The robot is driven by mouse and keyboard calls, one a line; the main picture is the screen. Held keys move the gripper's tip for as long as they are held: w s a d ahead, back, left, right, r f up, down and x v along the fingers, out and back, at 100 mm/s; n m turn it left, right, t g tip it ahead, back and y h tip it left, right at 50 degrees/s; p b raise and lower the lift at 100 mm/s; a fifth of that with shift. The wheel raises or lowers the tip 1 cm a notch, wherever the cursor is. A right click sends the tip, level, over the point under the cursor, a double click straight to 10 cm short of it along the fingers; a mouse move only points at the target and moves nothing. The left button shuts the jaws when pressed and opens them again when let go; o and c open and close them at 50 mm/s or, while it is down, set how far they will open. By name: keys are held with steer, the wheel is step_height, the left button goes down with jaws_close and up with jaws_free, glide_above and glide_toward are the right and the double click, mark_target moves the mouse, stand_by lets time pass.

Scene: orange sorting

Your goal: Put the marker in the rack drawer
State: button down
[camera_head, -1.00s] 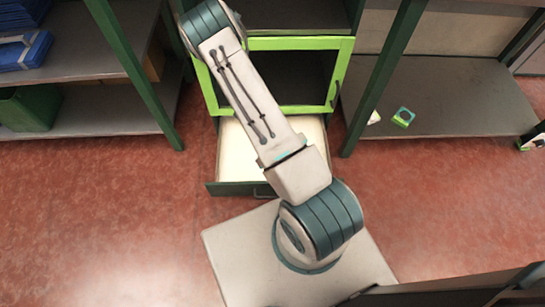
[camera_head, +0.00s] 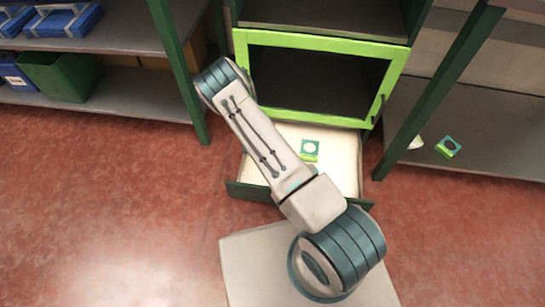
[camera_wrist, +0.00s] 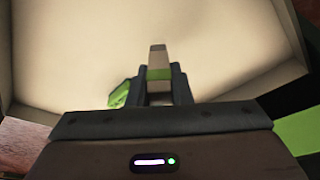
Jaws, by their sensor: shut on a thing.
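The rack drawer (camera_head: 345,155) is pulled open low in the green rack, and its pale inside shows. My gripper (camera_wrist: 159,78) is shut on the marker (camera_wrist: 157,58), a slim beige-grey piece with a green band, which sticks out past the fingertips. In the wrist view the drawer's pale floor (camera_wrist: 215,50) fills the background beyond the marker. How high the marker is above that floor is hard to tell. My gripper and the marker do not show in the head view, where my arm blocks part of the drawer.
A green-and-teal block (camera_head: 310,148) with a pale round face is in the drawer. A green-framed door (camera_head: 320,115) is above it. Shelves with blue cases (camera_head: 65,20) and a green bin (camera_head: 60,75) stand left. A similar block (camera_head: 448,147) lies on the right shelf.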

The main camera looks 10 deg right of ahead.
steer(key=shift+a+f, duration=0.2)
steer(key=shift+a, duration=0.05)
steer(key=shift+f, duration=0.25)
steer(key=shift+f+b, duration=0.95)
steer(key=shift+f, duration=0.75)
steer(key=shift+f, duration=0.15)
steer(key=c, duration=1.3)
jaws_free()
